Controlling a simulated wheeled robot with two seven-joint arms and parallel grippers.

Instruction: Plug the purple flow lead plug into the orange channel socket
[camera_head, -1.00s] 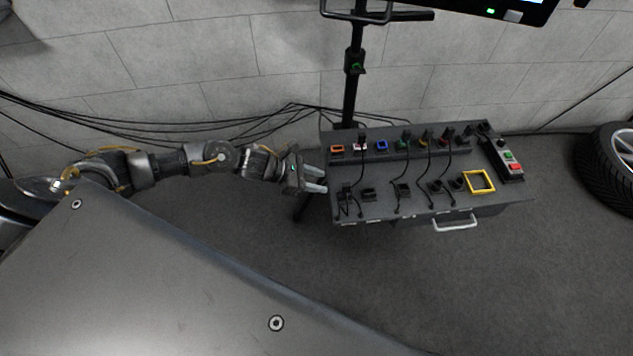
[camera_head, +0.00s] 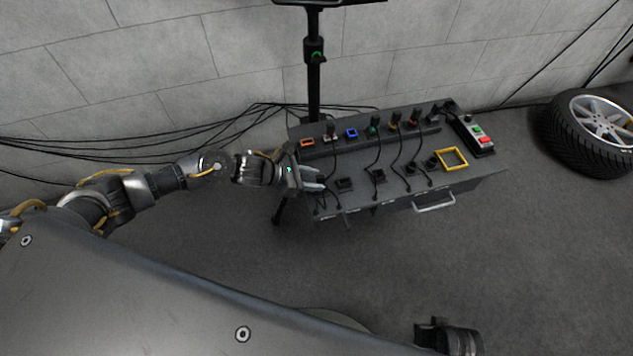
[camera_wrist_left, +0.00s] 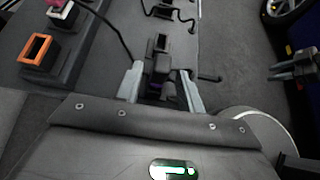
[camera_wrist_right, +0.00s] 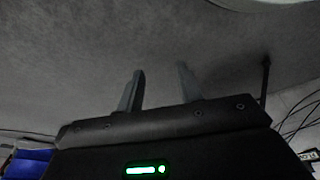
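The orange channel socket (camera_head: 307,143) is at the left end of the raised back row on the grey bench; it looks empty. It also shows at upper left in the left wrist view (camera_wrist_left: 38,52). My left gripper (camera_head: 318,180) is at the bench's left end, in front of that socket. In the left wrist view its fingers stand apart on both sides of a dark plug with small purple marks (camera_wrist_left: 168,88), with gaps visible. This looks like the purple flow lead plug; its lower part is hidden by the gripper body. My right gripper (camera_wrist_right: 158,90) is open and empty, away from the bench.
Neighbouring sockets include a blue one (camera_head: 351,133) and several with black leads plugged in. Black holders (camera_head: 344,184) line the bench front. A yellow frame (camera_head: 466,158), a red-green button box (camera_head: 478,135) and a wheel (camera_head: 597,130) are to the right. A stand pole (camera_head: 314,80) rises behind.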

